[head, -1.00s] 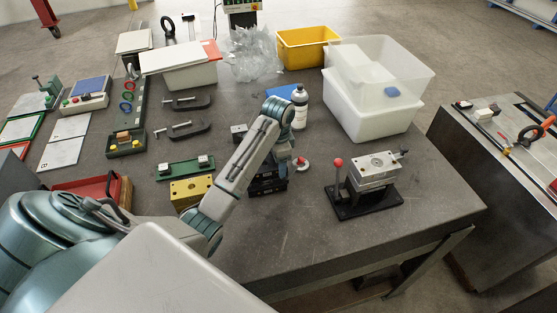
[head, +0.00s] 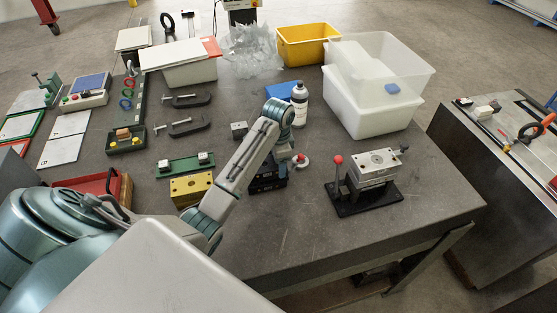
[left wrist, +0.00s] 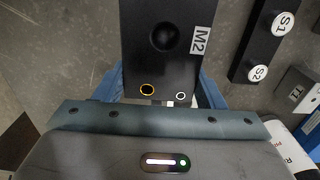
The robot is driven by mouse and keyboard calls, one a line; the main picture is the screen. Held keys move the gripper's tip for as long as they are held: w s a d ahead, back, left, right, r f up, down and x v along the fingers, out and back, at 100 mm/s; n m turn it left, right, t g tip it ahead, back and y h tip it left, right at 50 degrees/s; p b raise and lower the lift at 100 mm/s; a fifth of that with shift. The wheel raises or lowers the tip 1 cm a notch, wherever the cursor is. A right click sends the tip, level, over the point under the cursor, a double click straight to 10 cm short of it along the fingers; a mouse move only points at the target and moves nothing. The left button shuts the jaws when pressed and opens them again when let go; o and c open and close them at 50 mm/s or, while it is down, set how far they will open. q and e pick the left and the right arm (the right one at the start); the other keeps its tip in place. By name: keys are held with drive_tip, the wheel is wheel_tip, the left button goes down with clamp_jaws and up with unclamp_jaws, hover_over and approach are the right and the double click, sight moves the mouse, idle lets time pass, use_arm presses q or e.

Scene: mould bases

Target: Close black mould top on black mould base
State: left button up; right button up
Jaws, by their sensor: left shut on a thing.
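In the left wrist view a black block marked M2 (left wrist: 163,38), with a round dark recess in its face, sits between the blue fingers of my left gripper (left wrist: 165,88). The gripper is shut on this black mould top. In the head view my left gripper (head: 283,150) is largely hidden behind my own forearm. Black mould parts (head: 266,184) show low beside the forearm, right of a yellow block. I cannot tell whether the top touches the black mould base, which is hidden beneath it in the wrist view. My right gripper is not in view.
A yellow block (head: 190,188) and a green fixture (head: 184,166) stand left of the black parts. A white bottle (head: 299,105) stands behind. A steel clamp fixture with a red knob (head: 372,170) stands right. The front of the table is clear.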

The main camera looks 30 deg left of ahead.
use_arm(q)
drive_tip(key=shift+f, duration=0.5)
idle(0.3)
drive_tip(key=o, duration=1.7)
drive_tip(key=shift+s, duration=0.1)
